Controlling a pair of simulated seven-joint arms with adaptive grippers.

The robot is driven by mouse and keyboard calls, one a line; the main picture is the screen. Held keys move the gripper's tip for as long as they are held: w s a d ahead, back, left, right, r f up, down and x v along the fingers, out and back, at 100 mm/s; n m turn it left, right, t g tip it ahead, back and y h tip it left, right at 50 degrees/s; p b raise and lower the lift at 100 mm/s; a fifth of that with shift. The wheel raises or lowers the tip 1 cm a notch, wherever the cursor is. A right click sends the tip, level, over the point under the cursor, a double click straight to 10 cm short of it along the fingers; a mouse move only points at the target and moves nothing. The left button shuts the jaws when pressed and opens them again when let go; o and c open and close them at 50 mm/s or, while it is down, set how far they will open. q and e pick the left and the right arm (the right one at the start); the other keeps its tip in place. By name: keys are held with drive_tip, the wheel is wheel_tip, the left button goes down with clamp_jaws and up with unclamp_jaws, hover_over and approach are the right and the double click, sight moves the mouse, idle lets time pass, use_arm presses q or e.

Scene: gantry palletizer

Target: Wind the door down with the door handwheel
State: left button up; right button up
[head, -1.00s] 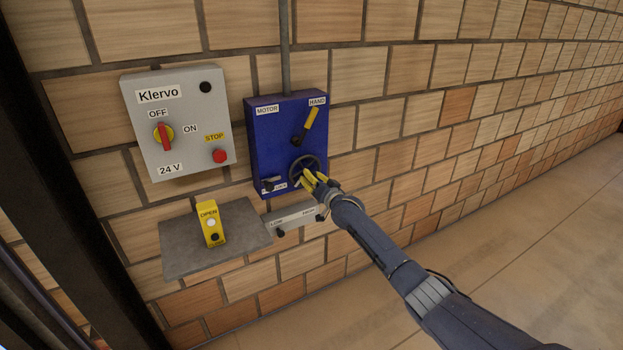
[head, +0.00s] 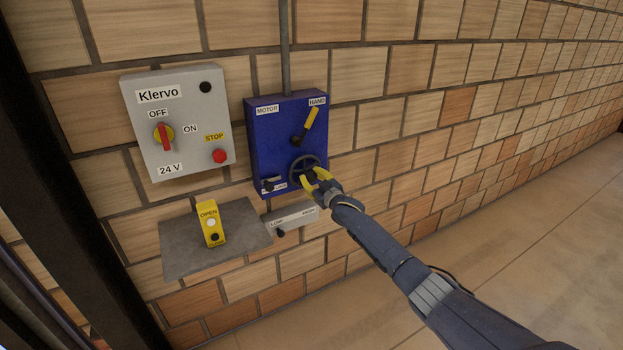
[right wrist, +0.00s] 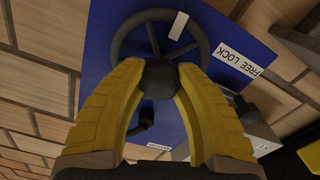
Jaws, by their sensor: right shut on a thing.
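The door handwheel (head: 294,169) is a small dark spoked wheel low on the right side of a blue box (head: 277,132). It also shows in the right wrist view (right wrist: 118,40), with a white mark on one spoke. My right gripper (head: 313,176) is at the wheel's lower edge. In the right wrist view its yellow fingers (right wrist: 160,80) are shut on the wheel's dark round knob (right wrist: 160,77), one on each side. The fingers partly cover the wheel in the head view. My left gripper is not in view, and no door panel can be made out.
A yellow-handled lever (head: 311,119) points up at HAND. A FREE/LOCK lever (head: 268,185) sits beside the wheel. A grey control box (head: 180,120), a yellow push-button box (head: 210,223) and a LOW/HIGH bar (head: 293,220) are nearby. Floor at right is clear.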

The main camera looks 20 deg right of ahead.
drive_tip(key=shift+r+n, duration=0.1)
drive_tip(key=shift+n, duration=0.5)
drive_tip(key=o, duration=1.3)
drive_tip(key=shift+o, duration=0.2)
drive_tip(key=v, duration=1.2)
